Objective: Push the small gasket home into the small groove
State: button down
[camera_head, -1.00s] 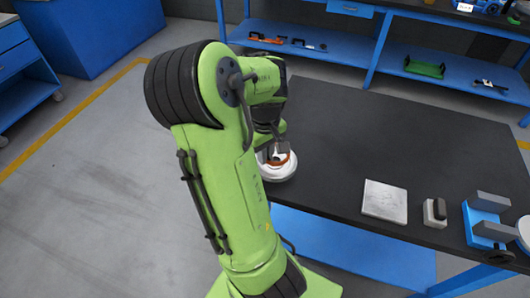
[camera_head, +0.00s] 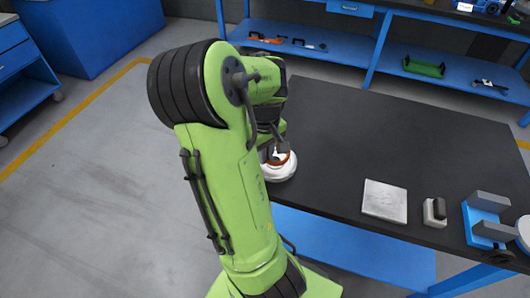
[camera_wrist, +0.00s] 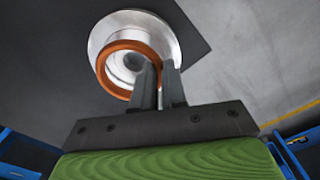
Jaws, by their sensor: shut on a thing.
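The flanged shell (camera_head: 283,175) is a round white-silver part at the table's left front edge, partly behind my arm. In the wrist view the shell (camera_wrist: 104,31) shows a wide flange and a round central opening. The small gasket (camera_wrist: 128,46) is an orange-brown ring over the shell's middle, set off-centre toward my gripper in that view. My gripper (camera_wrist: 161,84) is shut on the gasket's near right side. I cannot tell whether the ring touches the shell. The small groove cannot be made out. In the head view my arm hides most of the gripper.
On the dark table (camera_head: 390,130) a grey square plate (camera_head: 384,201) lies to the right of the shell. Beyond it are a small grey block with a dark top (camera_head: 434,212) and a blue fixture (camera_head: 482,220). The table's middle and back are clear.

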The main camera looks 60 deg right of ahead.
jog(key=shift+f, duration=0.15)
jog(key=shift+f+b, duration=0.35)
jog(key=shift+b, duration=0.1)
jog(key=shift+f+b, duration=0.5)
jog(key=shift+f, duration=0.1)
jog(key=c, duration=1.1)
grip_release()
notch_tip(320, 180, up, 16)
jog(key=p, duration=0.6)
jog(key=shift+f, duration=0.15)
